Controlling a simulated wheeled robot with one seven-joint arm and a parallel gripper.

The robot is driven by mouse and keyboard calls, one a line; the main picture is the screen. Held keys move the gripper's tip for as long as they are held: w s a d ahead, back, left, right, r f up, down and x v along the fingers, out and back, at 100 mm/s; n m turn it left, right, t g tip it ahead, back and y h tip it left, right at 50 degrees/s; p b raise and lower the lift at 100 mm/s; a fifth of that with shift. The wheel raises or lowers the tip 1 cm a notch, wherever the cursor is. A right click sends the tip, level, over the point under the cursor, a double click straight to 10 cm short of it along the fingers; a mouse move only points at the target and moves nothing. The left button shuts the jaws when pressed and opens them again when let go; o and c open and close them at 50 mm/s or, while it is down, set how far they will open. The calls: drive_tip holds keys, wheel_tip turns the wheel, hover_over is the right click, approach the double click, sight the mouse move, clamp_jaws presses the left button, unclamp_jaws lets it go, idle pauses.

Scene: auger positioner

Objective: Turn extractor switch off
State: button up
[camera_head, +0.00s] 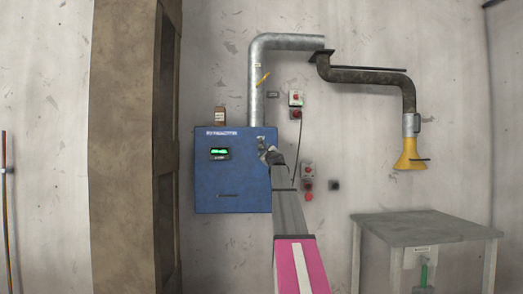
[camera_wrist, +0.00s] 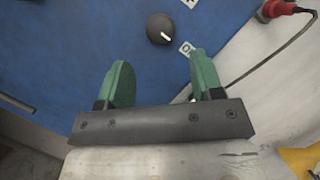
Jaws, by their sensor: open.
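The blue extractor box (camera_head: 220,185) hangs on the wall with a lit green display (camera_head: 219,153). In the wrist view, the blue panel (camera_wrist: 60,45) carries a round black knob switch (camera_wrist: 160,28). Its white mark points down and right, toward a small white label (camera_wrist: 187,47); a second label (camera_wrist: 190,3) sits above right. My gripper (camera_head: 263,143) is in front of the box's upper right. In the wrist view, its green fingers (camera_wrist: 160,62) are open and empty, with the knob ahead of the gap, apart from both fingertips. The knob cannot be made out in the head view.
A galvanised duct (camera_head: 257,90) rises from the box. Small wall switches with red parts (camera_head: 296,98) (camera_head: 307,170) and a cable are right of the box. A brown column (camera_head: 135,150) stands left. A grey table (camera_head: 430,230) stands right, under a yellow hood (camera_head: 409,156).

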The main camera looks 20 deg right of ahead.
sight(261, 148)
drive_tip(key=x, duration=0.7)
drive_tip(key=shift+w, duration=0.15)
drive_tip(key=shift+c, duration=0.3)
drive_tip(key=c, duration=0.9)
